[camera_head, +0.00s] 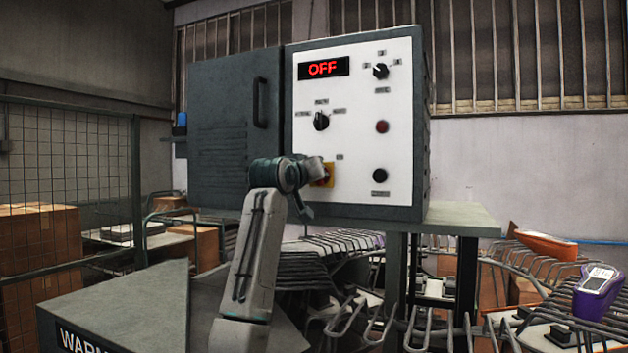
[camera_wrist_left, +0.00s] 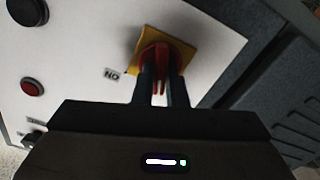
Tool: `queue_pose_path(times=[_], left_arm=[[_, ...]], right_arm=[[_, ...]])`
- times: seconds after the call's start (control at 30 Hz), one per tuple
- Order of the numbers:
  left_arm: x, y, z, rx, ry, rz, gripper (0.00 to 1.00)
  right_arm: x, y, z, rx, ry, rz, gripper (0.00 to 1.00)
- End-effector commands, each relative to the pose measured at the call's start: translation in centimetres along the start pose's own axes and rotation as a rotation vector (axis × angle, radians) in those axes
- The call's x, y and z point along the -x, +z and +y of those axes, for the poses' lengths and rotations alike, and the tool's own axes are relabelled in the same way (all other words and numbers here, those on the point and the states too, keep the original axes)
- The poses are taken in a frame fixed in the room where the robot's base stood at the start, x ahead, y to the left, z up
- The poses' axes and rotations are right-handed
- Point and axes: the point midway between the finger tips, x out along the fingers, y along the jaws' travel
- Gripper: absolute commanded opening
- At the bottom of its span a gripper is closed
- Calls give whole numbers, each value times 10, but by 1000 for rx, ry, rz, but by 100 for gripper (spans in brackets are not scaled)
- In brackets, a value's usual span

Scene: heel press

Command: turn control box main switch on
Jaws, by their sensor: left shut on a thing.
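The control box's white panel (camera_head: 352,154) faces me, with a display (camera_head: 323,68) reading OFF in red. The main switch is a red handle on a yellow plate (camera_head: 330,170) low on the panel. In the left wrist view the red handle (camera_wrist_left: 157,60) sits between my left gripper's fingers, in front of the yellow plate (camera_wrist_left: 181,47). My left gripper (camera_wrist_left: 160,88) is shut on this handle. In the head view my left arm and gripper (camera_head: 318,170) cover part of the switch. A label reading "NO" or "ON" upside down shows beside the plate. My right gripper is out of view.
Two black selector knobs (camera_head: 321,121) (camera_head: 380,71), a red button (camera_head: 382,127) and a black button (camera_head: 379,175) share the panel. The box's grey door (camera_head: 225,130) is at left. Wire racks with shoes, including a purple one (camera_head: 598,292), stand at lower right.

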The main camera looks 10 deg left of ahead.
Motion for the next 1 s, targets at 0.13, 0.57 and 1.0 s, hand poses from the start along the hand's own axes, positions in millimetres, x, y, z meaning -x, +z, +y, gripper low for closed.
queue_pose_path(times=[0.13,0.57,1.0], left_arm=[[0,2,0,-140,0,0,0],[0,2,2,-548,0,1,0],[0,2,3,-932,0,1,0]], right_arm=[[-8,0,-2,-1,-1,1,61],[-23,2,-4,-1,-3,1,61],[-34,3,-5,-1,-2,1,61]])
